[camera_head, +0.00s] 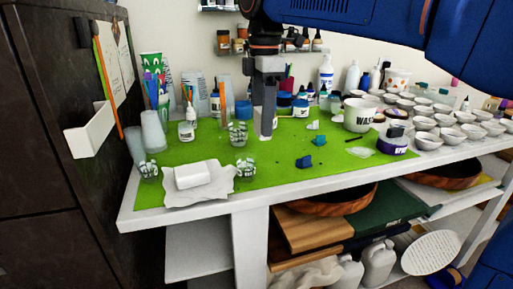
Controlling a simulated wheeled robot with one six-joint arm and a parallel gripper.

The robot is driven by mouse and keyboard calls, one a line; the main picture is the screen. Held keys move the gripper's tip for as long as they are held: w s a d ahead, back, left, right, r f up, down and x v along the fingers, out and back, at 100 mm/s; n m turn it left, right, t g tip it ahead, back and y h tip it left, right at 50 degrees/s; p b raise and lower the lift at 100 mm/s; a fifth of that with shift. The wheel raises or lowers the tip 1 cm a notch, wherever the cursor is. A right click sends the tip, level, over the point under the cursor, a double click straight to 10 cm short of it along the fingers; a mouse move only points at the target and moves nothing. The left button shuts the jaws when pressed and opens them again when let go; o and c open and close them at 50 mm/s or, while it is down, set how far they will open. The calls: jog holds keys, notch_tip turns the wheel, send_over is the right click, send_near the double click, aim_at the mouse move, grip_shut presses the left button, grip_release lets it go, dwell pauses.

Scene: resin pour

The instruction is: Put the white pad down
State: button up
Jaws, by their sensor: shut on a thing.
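My gripper (267,132) points straight down over the green mat, near the middle of the worktable. It is shut on a small pale piece, the white pad (266,122), seen as a narrow light strip at the fingers. Most of the pad is hidden by the fingers, and I cannot tell whether its lower end touches the mat. The green mat (290,175) covers much of the white table. A white block (193,174) lies on a crumpled white sheet (220,186) at the mat's front left, apart from my gripper.
Clear cups (246,167) stand left of and in front of my gripper. Blue lumps (304,161) lie to the right. A white tub (359,114), a purple-labelled jar (394,140) and several small bowls (428,140) fill the right. Bottles and jars line the back.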

jog(key=shift+f, duration=3.3)
jog(key=shift+f, duration=0.15)
jog(key=o, duration=1.4)
notch_tip(320, 180, up, 12)
jog(key=shift+d+r, duration=0.15)
jog(key=shift+r, duration=0.05)
